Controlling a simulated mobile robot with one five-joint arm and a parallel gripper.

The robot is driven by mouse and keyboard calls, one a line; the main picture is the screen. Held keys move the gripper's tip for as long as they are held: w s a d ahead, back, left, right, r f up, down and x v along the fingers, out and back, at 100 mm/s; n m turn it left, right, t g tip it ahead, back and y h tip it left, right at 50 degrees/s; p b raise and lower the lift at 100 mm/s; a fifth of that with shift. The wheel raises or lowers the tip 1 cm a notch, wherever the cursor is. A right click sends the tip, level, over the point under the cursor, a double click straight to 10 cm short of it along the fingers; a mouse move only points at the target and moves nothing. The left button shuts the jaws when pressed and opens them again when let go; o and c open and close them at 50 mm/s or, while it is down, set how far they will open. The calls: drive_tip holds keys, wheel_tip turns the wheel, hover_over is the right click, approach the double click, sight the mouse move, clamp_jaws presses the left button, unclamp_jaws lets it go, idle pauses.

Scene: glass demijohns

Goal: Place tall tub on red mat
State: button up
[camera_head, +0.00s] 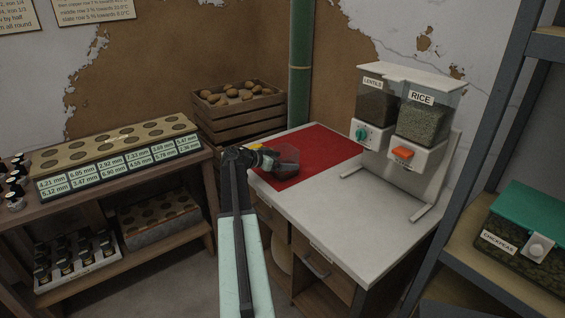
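A small see-through grey tub (287,158), which looks like the tall tub, shows over the red mat (325,147). The mat lies on the back left part of the white counter top. My gripper (266,160) reaches in from the left and meets the tub's left side. Its fingers are dark and small against the tub, so I cannot tell if they are closed on it. Whether the tub rests on the mat or hangs just above it is also unclear. A yellow bit (254,146) shows by the gripper.
A lentils and rice dispenser (405,115) stands on the counter (350,215), right of the mat. A wooden crate of potatoes (235,110) is behind left. A bench with a holed board (115,143) is left; a metal shelf with a chickpeas box (520,245) is right.

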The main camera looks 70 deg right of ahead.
drive_tip(key=shift+r, duration=0.2)
drive_tip(key=p+v, duration=0.5)
drive_tip(key=v, duration=0.7)
